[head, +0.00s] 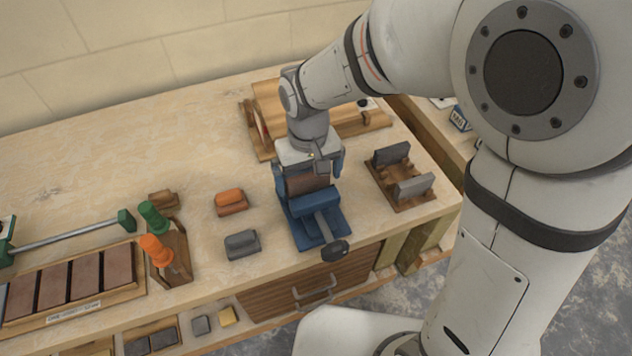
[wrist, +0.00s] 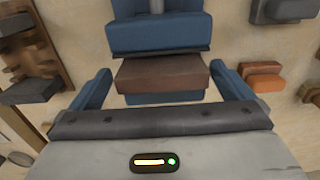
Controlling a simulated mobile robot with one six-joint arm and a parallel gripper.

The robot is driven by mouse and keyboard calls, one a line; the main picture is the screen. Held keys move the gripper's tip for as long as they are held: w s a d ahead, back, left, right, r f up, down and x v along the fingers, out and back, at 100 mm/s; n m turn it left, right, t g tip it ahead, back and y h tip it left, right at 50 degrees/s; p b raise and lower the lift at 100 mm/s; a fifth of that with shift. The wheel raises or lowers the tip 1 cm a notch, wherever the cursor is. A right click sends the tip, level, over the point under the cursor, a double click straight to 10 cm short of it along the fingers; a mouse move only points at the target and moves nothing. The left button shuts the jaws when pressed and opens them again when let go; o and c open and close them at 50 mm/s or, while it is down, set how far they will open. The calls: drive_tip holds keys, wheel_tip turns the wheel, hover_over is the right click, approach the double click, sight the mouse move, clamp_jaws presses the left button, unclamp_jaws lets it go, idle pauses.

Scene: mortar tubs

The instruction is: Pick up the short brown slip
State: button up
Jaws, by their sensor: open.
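A brown slip (head: 308,185) sits at the jaws of a blue vise (head: 318,228) near the front edge of the bench. In the wrist view the brown slip (wrist: 162,76) lies crosswise against the blue vise (wrist: 158,36). My gripper (head: 309,172) is above the vise, pointing down and open. In the wrist view the fingers of my gripper (wrist: 160,82) stand on either side of the slip, with a gap at each end. The gripper body hides part of the slip in the head view.
Orange (head: 231,201) and grey (head: 242,244) blocks lie left of the vise. A wooden holder with grey pieces (head: 401,178) stands to its right. A tray of several brown slips (head: 73,318) and green- and orange-handled tools (head: 157,251) are further left. The back left bench is clear.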

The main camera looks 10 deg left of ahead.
drive_tip(key=shift+f, duration=0.75)
drive_tip(key=shift+c, duration=0.3)
drive_tip(key=c, duration=0.9)
